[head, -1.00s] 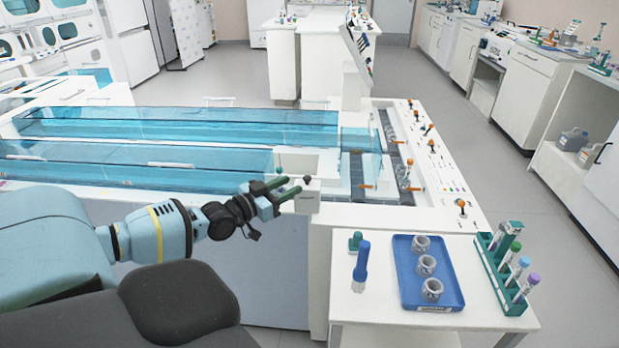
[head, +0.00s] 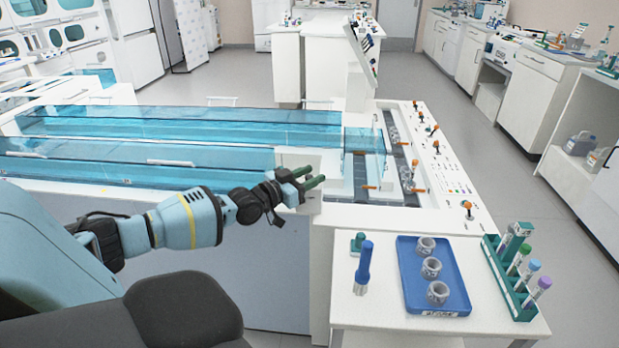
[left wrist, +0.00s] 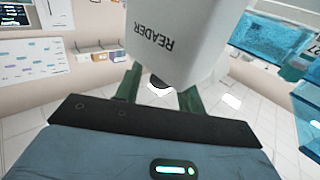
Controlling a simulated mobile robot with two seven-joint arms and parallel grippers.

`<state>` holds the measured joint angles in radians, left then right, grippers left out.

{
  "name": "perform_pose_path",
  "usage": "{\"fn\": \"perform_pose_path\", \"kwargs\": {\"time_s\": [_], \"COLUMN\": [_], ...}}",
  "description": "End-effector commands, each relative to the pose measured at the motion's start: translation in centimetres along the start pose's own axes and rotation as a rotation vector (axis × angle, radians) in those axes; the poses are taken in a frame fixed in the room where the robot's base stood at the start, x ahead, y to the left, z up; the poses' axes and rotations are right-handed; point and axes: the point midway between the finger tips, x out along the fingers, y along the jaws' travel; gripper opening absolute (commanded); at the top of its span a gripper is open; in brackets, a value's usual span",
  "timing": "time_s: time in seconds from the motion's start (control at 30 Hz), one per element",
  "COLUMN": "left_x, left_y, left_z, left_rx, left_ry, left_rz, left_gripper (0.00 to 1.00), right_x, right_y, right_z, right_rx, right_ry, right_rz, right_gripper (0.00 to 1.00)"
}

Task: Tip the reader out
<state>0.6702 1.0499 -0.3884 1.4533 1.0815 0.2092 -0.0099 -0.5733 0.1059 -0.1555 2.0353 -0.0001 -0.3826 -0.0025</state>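The reader (left wrist: 178,38) is a white box marked READER, and it fills the upper middle of the left wrist view. In the head view it stands at the near right end of the blue-covered track (head: 312,206), partly hidden behind my fingers. My left gripper (head: 308,180) has two green fingers, set apart, at the reader's front. In the left wrist view the fingers (left wrist: 160,92) stand apart on either side of a small dark round part under the reader's edge. I cannot tell whether they touch it. My right gripper is in neither view now.
A white side table holds a blue tray (head: 461,300) with several grey ring-shaped holders, a blue-capped tool (head: 364,262) and a green tube rack (head: 497,272). Orange pegs (head: 468,208) line the track's right panel. Clear floor lies on the right.

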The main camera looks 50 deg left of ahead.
Motion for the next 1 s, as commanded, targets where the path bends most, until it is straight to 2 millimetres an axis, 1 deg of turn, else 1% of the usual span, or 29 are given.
{"fn": "perform_pose_path", "kwargs": {"time_s": [0.2,0.23,0.5,0.53,0.87,1.0], "left_x": [0.02,0.01,0.00,0.00,-0.10,-0.43], "left_y": [0.01,0.01,0.02,0.02,0.12,0.47], "left_z": [0.01,0.01,0.01,0.01,0.00,-0.02], "left_rx": [0.000,-0.001,-0.001,-0.001,0.007,0.033], "left_ry": [0.000,0.000,0.000,0.000,0.007,0.035], "left_rz": [0.000,0.000,0.000,0.000,0.000,0.000], "left_gripper": [0.39,0.38,0.02,0.00,0.00,0.00], "right_x": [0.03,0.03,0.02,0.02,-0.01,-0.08], "right_y": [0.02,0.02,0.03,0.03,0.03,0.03], "right_z": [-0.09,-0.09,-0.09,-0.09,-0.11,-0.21], "right_rx": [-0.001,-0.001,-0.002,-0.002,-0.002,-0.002], "right_ry": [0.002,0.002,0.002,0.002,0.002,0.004], "right_rz": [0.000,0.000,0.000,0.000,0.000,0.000], "right_gripper": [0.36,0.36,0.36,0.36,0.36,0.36]}}
